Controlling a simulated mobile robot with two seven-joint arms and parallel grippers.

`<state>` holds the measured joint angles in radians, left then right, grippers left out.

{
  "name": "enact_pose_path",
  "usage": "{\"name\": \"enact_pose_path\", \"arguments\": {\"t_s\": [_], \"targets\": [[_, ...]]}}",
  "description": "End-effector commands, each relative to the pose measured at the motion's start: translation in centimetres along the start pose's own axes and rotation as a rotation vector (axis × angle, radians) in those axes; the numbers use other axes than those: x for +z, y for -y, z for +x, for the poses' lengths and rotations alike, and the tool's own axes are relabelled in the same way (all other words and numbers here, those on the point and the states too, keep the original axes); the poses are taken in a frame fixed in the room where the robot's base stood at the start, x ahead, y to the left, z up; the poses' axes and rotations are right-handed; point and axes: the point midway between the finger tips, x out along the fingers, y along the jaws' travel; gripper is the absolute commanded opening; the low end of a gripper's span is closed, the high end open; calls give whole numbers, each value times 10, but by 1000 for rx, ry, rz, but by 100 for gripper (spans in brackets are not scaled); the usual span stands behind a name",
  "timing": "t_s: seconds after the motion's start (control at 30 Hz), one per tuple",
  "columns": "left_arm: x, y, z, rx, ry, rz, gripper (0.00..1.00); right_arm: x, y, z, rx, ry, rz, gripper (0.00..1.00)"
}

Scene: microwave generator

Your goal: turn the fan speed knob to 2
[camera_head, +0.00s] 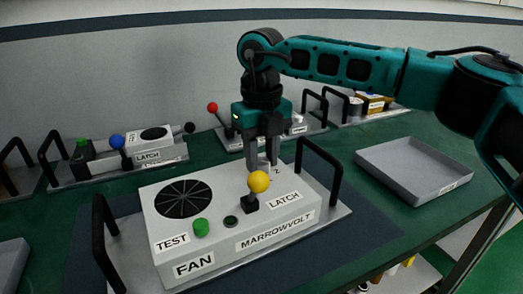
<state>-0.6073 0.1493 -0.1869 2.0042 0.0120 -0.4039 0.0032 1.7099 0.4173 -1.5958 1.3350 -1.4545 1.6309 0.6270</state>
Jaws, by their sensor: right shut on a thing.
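The fan unit (245,250) is a grey box in the middle of the table, labelled FAN, TEST, LATCH and MARROWVOLT. Its top carries a black round grille (182,199), a green button (201,227), a small dark round part (231,221) and a yellow-balled lever (258,182). My right gripper (262,163) points down at the back of the top, shut on what seems to be the fan speed knob. The fingers and the yellow ball mostly hide the knob, so its setting cannot be read. A small mark beside the fingers is too small to read surely. My left gripper is not in view.
Black handles stand at the unit's left (106,240) and right (319,168) ends. An empty grey tray (413,192) lies to the right. Similar panels with red-balled (212,107) and blue-balled (117,141) levers stand behind, near the wall. Green table is clear between unit and tray.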

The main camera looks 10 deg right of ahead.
Motion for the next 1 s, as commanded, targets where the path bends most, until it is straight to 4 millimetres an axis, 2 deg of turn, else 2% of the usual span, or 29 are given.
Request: {"name": "enact_pose_path", "arguments": {"t_s": [0.4, 1.0], "targets": [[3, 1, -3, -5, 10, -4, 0, 0, 0, 0, 1, -2, -278, 5], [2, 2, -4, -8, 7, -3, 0, 0, 0, 1, 0, -2, -363, 5]]}}
